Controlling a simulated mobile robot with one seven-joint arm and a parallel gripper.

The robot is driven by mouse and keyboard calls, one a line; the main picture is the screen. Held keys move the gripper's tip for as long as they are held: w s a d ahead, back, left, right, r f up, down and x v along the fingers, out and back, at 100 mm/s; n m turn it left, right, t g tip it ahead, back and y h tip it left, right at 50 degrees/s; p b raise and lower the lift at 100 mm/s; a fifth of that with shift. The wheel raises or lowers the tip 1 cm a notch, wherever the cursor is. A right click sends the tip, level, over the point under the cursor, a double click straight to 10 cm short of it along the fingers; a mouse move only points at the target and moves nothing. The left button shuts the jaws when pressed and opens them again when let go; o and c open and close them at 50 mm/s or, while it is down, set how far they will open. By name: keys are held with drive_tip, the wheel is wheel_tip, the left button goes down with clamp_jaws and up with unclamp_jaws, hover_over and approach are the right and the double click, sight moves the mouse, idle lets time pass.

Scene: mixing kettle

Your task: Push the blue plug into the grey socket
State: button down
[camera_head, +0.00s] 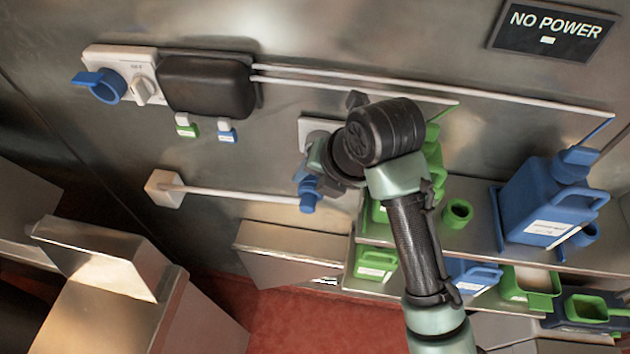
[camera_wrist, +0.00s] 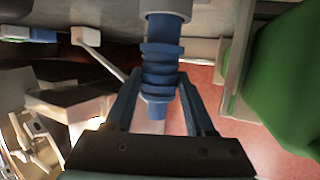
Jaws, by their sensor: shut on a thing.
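The blue plug (camera_wrist: 160,76) has a ridged body and is held between the fingers of my gripper (camera_wrist: 161,85). It also shows in the head view (camera_head: 307,204), below my wrist, with a pale cable at its end. In the wrist view the plug's far end meets a grey round collar (camera_wrist: 166,8), which looks like the socket; how deep the plug sits cannot be told. In the head view the socket's pale plate (camera_head: 314,126) is on the wall, mostly hidden by my wrist. My gripper (camera_head: 310,178) is shut on the plug.
A pale wall box (camera_head: 164,189) feeds the cable. A blue rotary switch (camera_head: 104,86) is on the wall at upper left. Shelves with green and blue containers (camera_head: 545,205) stand close on the right. A sign (camera_head: 553,28) reads "NO POWER".

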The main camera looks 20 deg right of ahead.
drive_tip(key=shift+w+d+b, duration=0.3)
drive_tip(key=shift+w+d, duration=0.3)
drive_tip(key=shift+w, duration=0.35)
drive_tip(key=shift+w+d+r, duration=0.1)
drive_tip(key=shift+w+d, duration=0.15)
drive_tip(key=shift+w, duration=0.05)
idle(0.3)
unclamp_jaws()
idle(0.4)
drive_tip(key=p+v, duration=0.2)
drive_tip(key=v, duration=0.4)
drive_tip(key=shift+s+r+p, duration=0.25)
drive_tip(key=shift+r+p, duration=0.05)
drive_tip(key=shift+r, duration=0.1)
idle(0.3)
idle(0.5)
